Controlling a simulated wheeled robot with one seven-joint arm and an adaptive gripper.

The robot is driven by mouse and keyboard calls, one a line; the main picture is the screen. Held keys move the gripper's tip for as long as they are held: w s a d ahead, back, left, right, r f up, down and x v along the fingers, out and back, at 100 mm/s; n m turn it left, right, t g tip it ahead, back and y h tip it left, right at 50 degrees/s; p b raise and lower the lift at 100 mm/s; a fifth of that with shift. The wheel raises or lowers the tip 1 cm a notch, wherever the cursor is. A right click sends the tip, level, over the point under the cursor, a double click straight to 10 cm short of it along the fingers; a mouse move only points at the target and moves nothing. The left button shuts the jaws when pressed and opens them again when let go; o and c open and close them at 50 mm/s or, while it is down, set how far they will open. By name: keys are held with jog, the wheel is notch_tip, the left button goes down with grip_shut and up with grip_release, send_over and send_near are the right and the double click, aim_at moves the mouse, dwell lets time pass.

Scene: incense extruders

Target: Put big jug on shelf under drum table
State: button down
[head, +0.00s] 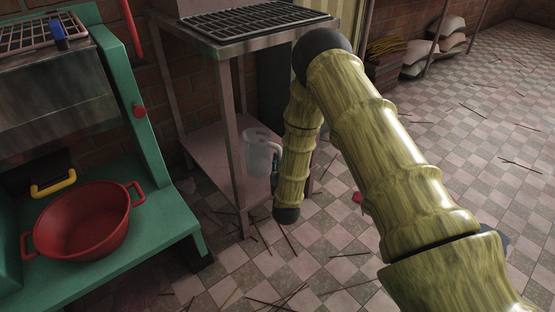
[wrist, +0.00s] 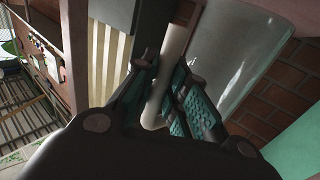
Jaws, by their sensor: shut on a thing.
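The big jug (head: 260,152), pale and translucent, is at the front right part of the lower shelf (head: 205,158) under the metal-topped table (head: 205,48) in the head view. I cannot tell whether its base touches the shelf. My gripper (head: 275,176) is mostly hidden behind my arm at the jug's right side. In the wrist view, the teal-padded fingers of my gripper (wrist: 168,78) are closed around the jug's white handle (wrist: 174,52). The jug's grey body (wrist: 235,60) fills the upper right there.
A front table leg (head: 237,150) stands just left of the jug. A green machine (head: 150,190) with a red basin (head: 82,222) is at the left. A black grate (head: 255,17) lies on the tabletop. Thin sticks are scattered on the tiled floor (head: 440,150), which is mostly open at right.

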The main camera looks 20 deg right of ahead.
jog(key=w+d+f+b, duration=0.1)
jog(key=w+b, duration=0.1)
jog(key=w+d+f+b, duration=0.2)
jog(key=w, duration=0.1)
jog(key=w+d+f+b, duration=0.1)
jog(key=w+b, duration=0.1)
jog(key=w, duration=0.1)
jog(key=shift+w+d+f, duration=0.1)
jog(key=shift+d+f, duration=0.1)
jog(key=shift+d, duration=0.2)
jog(key=c, duration=1.4)
grip_release()
jog(key=shift+c, duration=0.2)
